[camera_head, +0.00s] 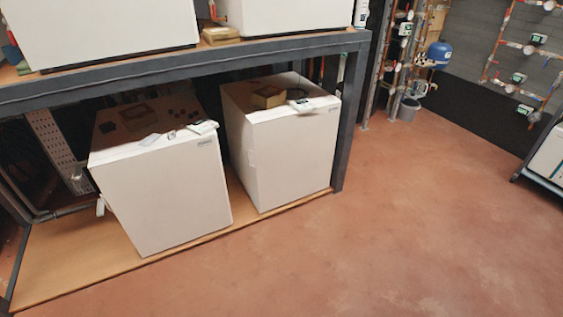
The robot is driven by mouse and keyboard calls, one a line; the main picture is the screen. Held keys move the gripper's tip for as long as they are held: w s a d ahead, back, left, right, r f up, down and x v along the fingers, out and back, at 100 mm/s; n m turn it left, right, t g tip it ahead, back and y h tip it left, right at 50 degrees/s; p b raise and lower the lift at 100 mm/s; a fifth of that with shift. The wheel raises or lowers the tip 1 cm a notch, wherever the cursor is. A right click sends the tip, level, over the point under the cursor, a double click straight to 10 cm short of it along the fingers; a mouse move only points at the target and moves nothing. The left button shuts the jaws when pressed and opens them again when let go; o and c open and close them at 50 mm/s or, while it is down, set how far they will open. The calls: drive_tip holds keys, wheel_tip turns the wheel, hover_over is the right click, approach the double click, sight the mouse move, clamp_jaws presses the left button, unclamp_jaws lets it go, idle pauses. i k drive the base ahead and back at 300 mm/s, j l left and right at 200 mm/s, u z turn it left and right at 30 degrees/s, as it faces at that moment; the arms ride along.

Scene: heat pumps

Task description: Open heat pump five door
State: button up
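Two white box-shaped heat pumps stand on the low wooden shelf of a dark metal rack. The left one (165,195) and the right one (285,155) both have their front panels closed. Small items lie on their tops. The lower parts of two more white units show on the upper shelf, one at the upper left (100,30) and one at the upper middle (285,14). I cannot read any number on them, so I cannot tell which is heat pump five. My gripper is not in view.
The rack's dark beam (200,66) and right post (350,120) frame the lower shelf (75,265). Open reddish floor (420,220) lies in front and right. Another white unit (550,155) is at the right edge.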

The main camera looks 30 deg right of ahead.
sight(294, 154)
drive_tip(key=i+z, duration=0.1)
drive_tip(key=i, duration=0.4)
drive_tip(key=i+j+z, duration=0.1)
drive_tip(key=i, duration=0.4)
drive_tip(key=i+j+z, duration=0.1)
drive_tip(key=i, duration=0.35)
drive_tip(key=i+j+z, duration=0.1)
drive_tip(key=i, duration=0.4)
drive_tip(key=i+j+z, duration=0.1)
drive_tip(key=i+j, duration=0.2)
drive_tip(key=i, duration=0.15)
drive_tip(key=i+j+z, duration=0.1)
drive_tip(key=i+j, duration=0.15)
drive_tip(key=i, duration=0.25)
